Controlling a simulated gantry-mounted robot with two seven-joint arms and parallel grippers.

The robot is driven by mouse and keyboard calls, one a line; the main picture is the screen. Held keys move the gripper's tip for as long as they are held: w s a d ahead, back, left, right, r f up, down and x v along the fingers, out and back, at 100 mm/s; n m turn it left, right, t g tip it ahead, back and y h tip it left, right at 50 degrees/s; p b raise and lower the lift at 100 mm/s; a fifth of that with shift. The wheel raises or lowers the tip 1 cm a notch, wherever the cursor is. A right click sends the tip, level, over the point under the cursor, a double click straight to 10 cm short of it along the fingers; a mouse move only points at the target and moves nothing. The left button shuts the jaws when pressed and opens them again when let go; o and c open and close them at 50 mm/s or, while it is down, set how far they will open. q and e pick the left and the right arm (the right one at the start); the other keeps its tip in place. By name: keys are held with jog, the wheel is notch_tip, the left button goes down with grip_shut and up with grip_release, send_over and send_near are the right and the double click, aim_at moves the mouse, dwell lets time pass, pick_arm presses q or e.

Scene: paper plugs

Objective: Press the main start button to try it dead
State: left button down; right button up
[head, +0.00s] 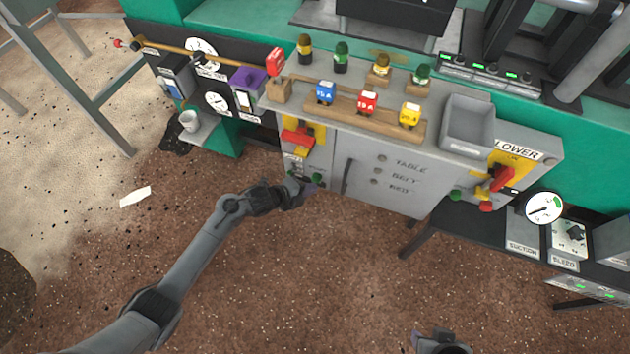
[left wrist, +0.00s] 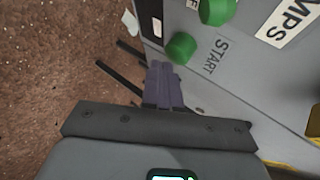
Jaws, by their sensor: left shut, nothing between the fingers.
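In the left wrist view, a round green button (left wrist: 181,48) sits beside the word START on a grey panel. A second green knob (left wrist: 217,11) is above it, near a white label (left wrist: 290,20) ending in "MPS". My left gripper's purple fingers (left wrist: 163,75) are shut and empty, their tips just short of the START button in the picture; I cannot tell whether they touch it. In the head view, my left gripper (head: 306,188) is at the lower left of the grey cabinet, by a green button (head: 317,177). My right gripper (head: 440,343) shows only partly at the bottom edge.
The grey cabinet (head: 395,180) carries a red-and-yellow switch (head: 297,137) above my left gripper and another (head: 500,178) at right. Coloured plugs (head: 368,102) stand on top beside a grey tray (head: 467,124). A side table (head: 480,248) stands at right. The brown floor in front is open.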

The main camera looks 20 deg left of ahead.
pick_arm(q)
jog(key=shift+w+b, duration=0.3)
jog(key=shift+w, duration=0.2)
dwell(0.4)
jog(key=shift+s, duration=0.1)
dwell(0.3)
jog(key=shift+s+p, duration=0.8)
jog(key=s+p, duration=0.3)
jog(key=s, duration=0.2)
jog(key=shift+a+p, duration=0.1)
jog(key=shift+p, duration=0.2)
dwell(0.7)
